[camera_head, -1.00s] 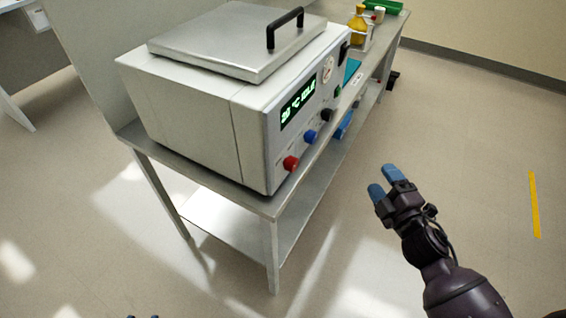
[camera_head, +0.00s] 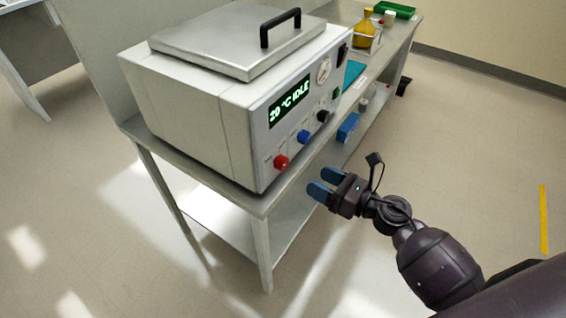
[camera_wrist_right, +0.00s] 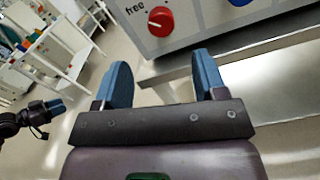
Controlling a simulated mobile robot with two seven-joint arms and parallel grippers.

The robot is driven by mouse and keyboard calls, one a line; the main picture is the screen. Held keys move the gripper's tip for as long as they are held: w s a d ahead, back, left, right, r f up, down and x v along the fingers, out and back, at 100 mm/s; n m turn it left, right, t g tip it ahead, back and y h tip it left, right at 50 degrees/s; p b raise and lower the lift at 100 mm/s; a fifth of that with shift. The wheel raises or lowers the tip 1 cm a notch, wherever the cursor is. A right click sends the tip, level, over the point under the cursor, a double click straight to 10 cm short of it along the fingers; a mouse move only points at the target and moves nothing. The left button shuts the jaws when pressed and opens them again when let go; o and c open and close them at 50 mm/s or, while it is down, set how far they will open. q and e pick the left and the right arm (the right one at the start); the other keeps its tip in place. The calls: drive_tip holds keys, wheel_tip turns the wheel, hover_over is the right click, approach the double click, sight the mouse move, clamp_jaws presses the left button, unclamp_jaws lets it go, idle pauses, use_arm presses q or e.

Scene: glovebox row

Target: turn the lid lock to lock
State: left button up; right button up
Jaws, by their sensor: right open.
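The red knob (camera_head: 281,162) is on the front panel of the grey box-shaped device (camera_head: 190,108), at the panel's near lower corner. In the right wrist view, the red knob (camera_wrist_right: 160,21) has a white mark pointing toward the printed word "free" at its upper left. No "lock" label can be read. My right gripper (camera_head: 322,182) is open and empty, to the right of the knob and apart from it. In the wrist view its fingers (camera_wrist_right: 160,62) are below the knob. My left gripper (camera_wrist_right: 52,106) shows small at the wrist view's left edge; its opening is unclear.
A blue knob (camera_head: 303,137) and a black knob (camera_head: 323,116) sit farther along the panel. The display reads "20 °C IDLE". The metal bench (camera_head: 262,206) juts out below the panel. A yellow bottle (camera_head: 366,34) stands farther back.

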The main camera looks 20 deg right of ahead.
sight(286, 164)
drive_tip(key=x, duration=0.8)
drive_tip(key=shift+w+a+p, duration=0.15)
drive_tip(key=shift+w+p, duration=0.15)
drive_tip(key=shift+w, duration=0.05)
drive_tip(key=shift+x, duration=0.85)
drive_tip(key=shift+c, duration=0.6)
drive_tip(key=c, duration=0.8)
